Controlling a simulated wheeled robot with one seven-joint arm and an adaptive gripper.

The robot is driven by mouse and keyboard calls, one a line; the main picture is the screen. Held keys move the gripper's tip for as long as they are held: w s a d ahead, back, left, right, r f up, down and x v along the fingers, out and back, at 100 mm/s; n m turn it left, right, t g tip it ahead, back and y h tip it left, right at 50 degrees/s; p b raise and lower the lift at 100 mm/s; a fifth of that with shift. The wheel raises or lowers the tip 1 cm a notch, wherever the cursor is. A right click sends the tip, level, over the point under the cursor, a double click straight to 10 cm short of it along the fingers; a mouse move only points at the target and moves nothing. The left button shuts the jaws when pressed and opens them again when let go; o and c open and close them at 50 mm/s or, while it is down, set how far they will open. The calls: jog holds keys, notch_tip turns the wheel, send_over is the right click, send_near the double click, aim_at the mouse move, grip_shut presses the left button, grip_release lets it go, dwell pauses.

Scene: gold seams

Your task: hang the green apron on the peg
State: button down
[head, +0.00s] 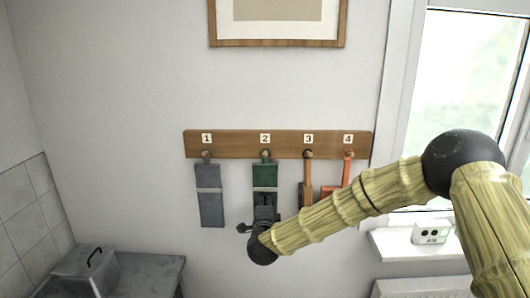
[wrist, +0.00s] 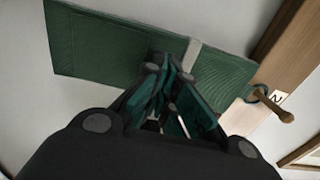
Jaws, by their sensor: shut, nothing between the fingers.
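The green apron (head: 265,175) hangs flat below the peg marked 2 (head: 265,154) on the wooden rail. It has a pale band across it. In the wrist view the green apron (wrist: 100,45) spans the upper part, and its small dark loop (wrist: 262,94) appears to be around the wooden peg (wrist: 285,114). My gripper (head: 265,200) is in front of the apron's lower part, which it partly hides. In the wrist view my gripper (wrist: 168,72) is shut and empty, close to the cloth. I cannot tell whether its tips touch the apron.
The rail (head: 228,145) also holds a grey apron (head: 209,205) on peg 1, a brown-handled item (head: 308,172) on peg 3 and an orange item (head: 347,172) on peg 4. A grey box (head: 85,270) stands lower left. A windowsill (head: 400,245) is at right.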

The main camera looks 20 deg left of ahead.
jog(key=shift+v, duration=1.25)
dwell(1.4)
jog(key=shift+b+v, duration=0.65)
jog(key=shift+v, duration=2.3)
jog(key=shift+r, duration=0.1)
jog(key=s+d+f+n+g, duration=0.3)
jog(key=s+d+f, duration=0.35)
jog(key=f, duration=0.55)
jog(key=s+d+f+n+g+h+b, duration=0.1)
jog(key=s+d+f+n+g, duration=0.2)
jog(key=s+d+f, duration=0.55)
jog(key=s+d+f+n+g, duration=0.3)
jog(key=d+f, duration=0.2)
jog(key=f, duration=0.9)
jog(key=s+d+f+n+g+h, duration=0.2)
jog(key=s+d+f+g, duration=0.2)
jog(key=s+d, duration=0.8)
jog(key=s+d+f+n+g+h+b, duration=0.1)
jog(key=s+d+f, duration=0.5)
jog(key=s+d, duration=0.7)
jog(key=s+n+g+h, duration=0.1)
jog(key=s+n+g, duration=0.1)
jog(key=s+g, duration=0.1)
jog(key=shift+s, duration=0.35)
